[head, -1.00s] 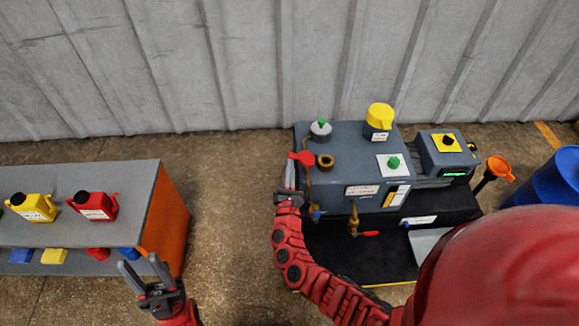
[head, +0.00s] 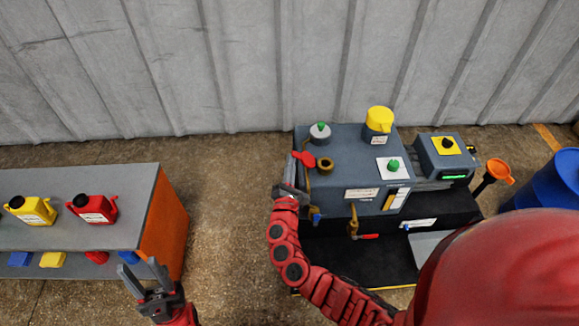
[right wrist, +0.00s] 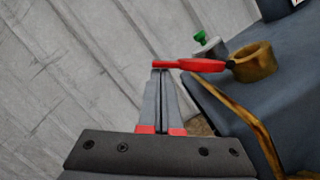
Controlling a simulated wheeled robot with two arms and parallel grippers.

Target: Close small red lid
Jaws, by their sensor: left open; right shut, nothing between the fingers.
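The small red lid (head: 305,160) stands swung open at the left of a brass filler neck (head: 325,164) on the grey machine. In the right wrist view the lid (right wrist: 203,66) sticks out sideways from the brass neck (right wrist: 253,63), whose mouth is uncovered. My right gripper (head: 290,158) is shut and empty at the machine's left edge, beside the lid. In the right wrist view its fingertips (right wrist: 160,72) are just under the lid's thin outer end; I cannot tell if they touch. My left gripper (head: 138,264) is open and empty, away from the machine.
The machine (head: 345,150) also carries a green-knobbed cap (head: 320,130), a yellow cap (head: 379,116) and a lower valve with red handle (head: 367,236). A bench (head: 130,185) with canisters stands left. Floor between bench and machine is clear.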

